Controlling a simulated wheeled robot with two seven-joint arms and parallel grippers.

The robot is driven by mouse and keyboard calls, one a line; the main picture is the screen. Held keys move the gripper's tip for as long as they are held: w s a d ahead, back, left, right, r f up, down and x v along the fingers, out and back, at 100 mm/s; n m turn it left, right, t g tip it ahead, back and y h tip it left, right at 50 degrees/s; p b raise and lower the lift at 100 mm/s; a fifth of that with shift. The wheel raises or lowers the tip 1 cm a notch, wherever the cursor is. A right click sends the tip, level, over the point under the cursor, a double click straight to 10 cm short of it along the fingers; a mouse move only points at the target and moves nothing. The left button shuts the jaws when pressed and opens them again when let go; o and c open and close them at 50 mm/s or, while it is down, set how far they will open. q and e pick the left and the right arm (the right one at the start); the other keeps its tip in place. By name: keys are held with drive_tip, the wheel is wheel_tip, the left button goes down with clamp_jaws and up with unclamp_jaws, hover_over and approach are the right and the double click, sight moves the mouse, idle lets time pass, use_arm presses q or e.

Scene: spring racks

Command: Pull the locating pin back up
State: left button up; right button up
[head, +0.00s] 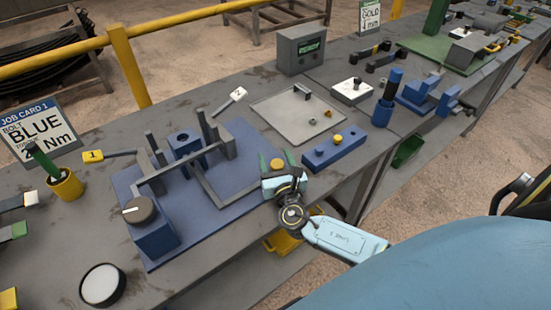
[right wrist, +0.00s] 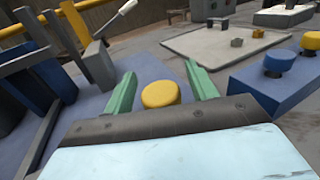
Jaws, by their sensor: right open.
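A yellow round knob, which looks like the head of the locating pin (head: 277,164), is at the right edge of the blue fixture plate (head: 238,133). My right gripper (head: 276,163) is open, with its two green fingers around this knob. In the right wrist view the yellow knob (right wrist: 160,93) sits between the fingers (right wrist: 163,90), with a gap showing on each side. The shaft below the knob is hidden. My left gripper is not in view.
The blue fixture has uprights, a long bar (head: 170,170) and a dial block (head: 153,230). A blue block (head: 335,150) with a yellow and a blue knob lies to the right.

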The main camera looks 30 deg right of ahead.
drive_tip(key=shift+w+d, duration=0.1)
drive_tip(key=shift+w, duration=0.1)
clamp_jaws()
wheel_tip(320, 180, up, 9)
drive_tip(key=p, duration=0.7)
drive_tip(key=shift+w+f, duration=0.1)
drive_tip(key=shift+c, duration=1.8)
unclamp_jaws()
drive_tip(key=o, duration=0.4)
drive_tip(key=shift+f, duration=0.1)
drive_tip(key=shift+c, duration=0.2)
